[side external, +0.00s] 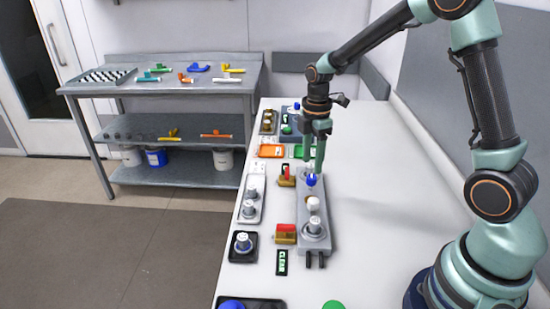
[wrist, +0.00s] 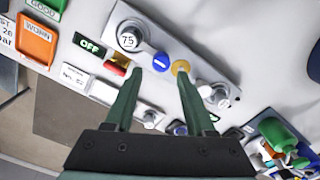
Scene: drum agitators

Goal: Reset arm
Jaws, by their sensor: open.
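My gripper (side external: 313,163) hangs pointing down over the far part of a long grey panel (side external: 313,246) on the white bench. Its two green fingers are apart, with nothing between them in the wrist view (wrist: 159,76). Just past the fingertips, a blue button (wrist: 160,62) and a yellow button (wrist: 180,67) show on the panel. A knob marked 75 (wrist: 130,37) stands to their left and another knob (wrist: 214,94) to their right. In the side view, the blue part (side external: 311,180) is directly below the fingers; I cannot tell whether they touch it.
An orange tray marked WORN (wrist: 37,38) and a green tray marked GOOD (wrist: 44,11) lie beside the panel. A red-and-yellow block (side external: 286,234) and a black-based knob (side external: 243,243) stand left of it. The bench (side external: 380,190) to the right is clear.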

